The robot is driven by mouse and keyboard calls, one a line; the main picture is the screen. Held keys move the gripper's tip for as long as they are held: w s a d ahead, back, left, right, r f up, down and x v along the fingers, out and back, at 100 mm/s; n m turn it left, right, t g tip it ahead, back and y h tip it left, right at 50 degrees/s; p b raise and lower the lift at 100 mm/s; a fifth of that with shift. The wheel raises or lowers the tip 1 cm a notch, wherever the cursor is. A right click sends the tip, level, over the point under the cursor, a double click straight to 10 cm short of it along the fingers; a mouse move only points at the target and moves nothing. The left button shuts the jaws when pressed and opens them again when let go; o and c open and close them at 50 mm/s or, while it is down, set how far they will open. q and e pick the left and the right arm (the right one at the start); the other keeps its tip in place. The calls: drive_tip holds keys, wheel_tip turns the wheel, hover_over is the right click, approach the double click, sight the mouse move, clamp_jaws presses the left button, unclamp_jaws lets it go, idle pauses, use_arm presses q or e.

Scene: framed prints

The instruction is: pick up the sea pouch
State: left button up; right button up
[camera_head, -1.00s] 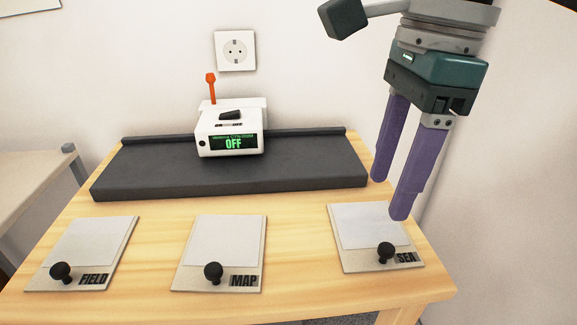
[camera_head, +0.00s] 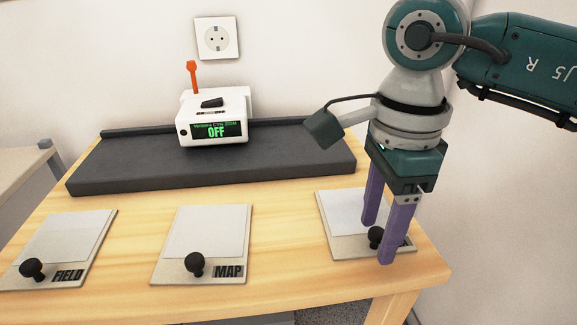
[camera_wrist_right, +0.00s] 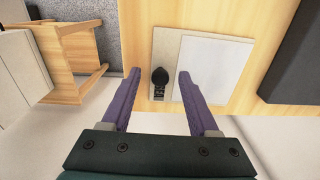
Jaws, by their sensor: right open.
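The sea pouch (camera_head: 345,213) is a flat, pale pouch with a black knob (camera_head: 375,237), lying on the right end of the wooden table. Its label is mostly hidden behind a finger in the head view. My right gripper (camera_head: 379,243) is open, its purple fingers pointing down over the pouch's right part near the knob. In the right wrist view the pouch (camera_wrist_right: 210,65) and knob (camera_wrist_right: 160,77) lie ahead of the open fingers (camera_wrist_right: 160,88), with the knob between their lines. Nothing is held. My left gripper is not in view.
The map pouch (camera_head: 208,230) and field pouch (camera_head: 72,238) lie to the left, each with a black knob. A dark grey raised bed (camera_head: 300,165) with a white device (camera_head: 215,105) reading OFF stands behind. Bare wood separates the pouches.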

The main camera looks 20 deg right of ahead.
clamp_jaws()
idle(0.4)
drive_tip(key=shift+r, duration=0.15)
